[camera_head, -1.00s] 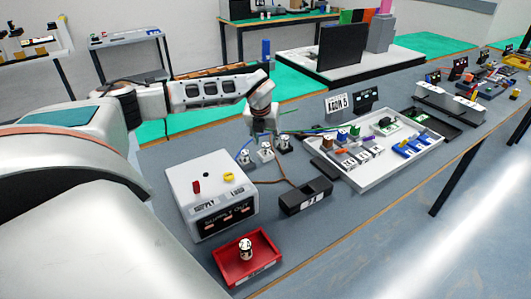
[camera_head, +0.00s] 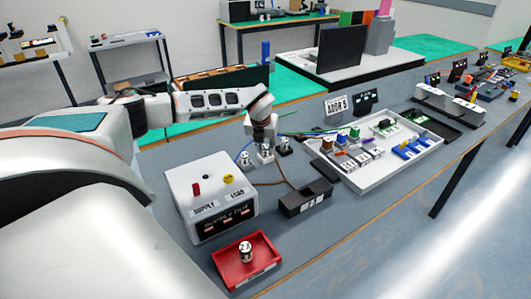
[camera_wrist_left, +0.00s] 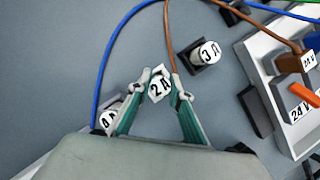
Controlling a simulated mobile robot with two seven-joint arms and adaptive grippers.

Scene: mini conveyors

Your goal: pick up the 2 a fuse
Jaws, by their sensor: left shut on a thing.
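The 2 A fuse (camera_wrist_left: 159,86), a white cylinder with a black label, is between the fingertips of my left gripper (camera_wrist_left: 161,84) in the left wrist view. The gripper is shut on it. In the head view my left gripper (camera_head: 263,142) points down over the row of fuses, with the white fuse (camera_head: 265,153) at its tips. The fingers hide part of the fuse, and I cannot tell whether it is clear of its holder. The 3 A fuse (camera_wrist_left: 210,53) stands right of it in a black holder, and the 4 A fuse (camera_wrist_left: 108,120) left.
A white supply box (camera_head: 187,180) and a red tray (camera_head: 270,262) with another fuse (camera_head: 246,251) are in front. A black block (camera_head: 305,198) lies right of the box. Blue and brown wires (camera_wrist_left: 100,70) run beside the gripper. A white component tray (camera_head: 362,183) stands to the right.

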